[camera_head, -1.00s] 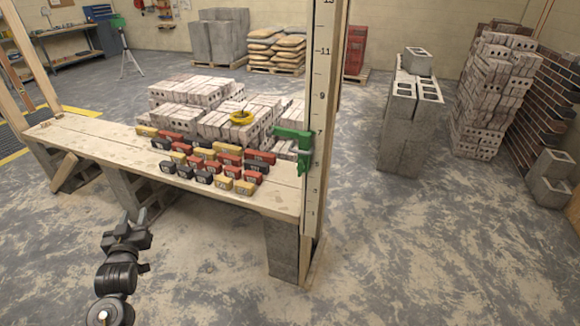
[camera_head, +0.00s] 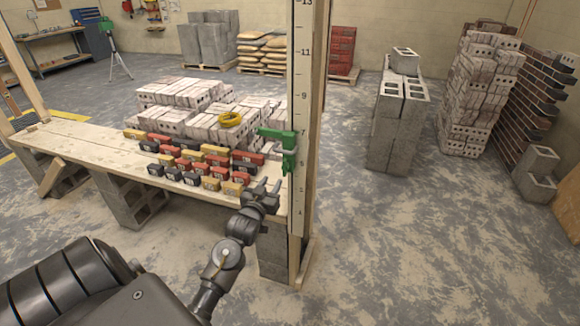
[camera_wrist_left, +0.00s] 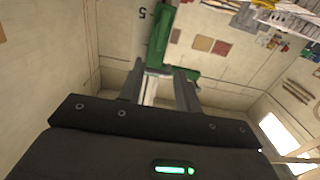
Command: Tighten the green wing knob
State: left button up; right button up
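A green clamp (camera_head: 276,136) is fixed on the upright numbered pole at the bench's right end, and a smaller green part (camera_head: 289,163) hangs below it. I cannot tell a separate wing knob shape at this size. My left gripper (camera_head: 264,187) is just left of the pole, below the clamp, with fingers spread and seemingly empty. In the left wrist view, the gripper (camera_wrist_left: 161,82) has its fingers apart, with green clamp parts (camera_wrist_left: 160,38) beyond them. A pale strip shows between the fingers; contact is unclear. My right gripper is not in view.
The numbered pole (camera_head: 301,100) stands at the bench's right end. Open floor lies right of the pole.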

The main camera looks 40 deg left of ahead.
aim_at(284, 164)
pick_arm(q)
jog(key=p+x, duration=0.2)
jog(key=x, duration=0.6)
jog(key=shift+w+r, duration=0.1)
jog(key=shift+w, duration=0.25)
jog(key=shift+x, duration=0.95)
jog(key=shift+c, duration=0.7)
grip_shut()
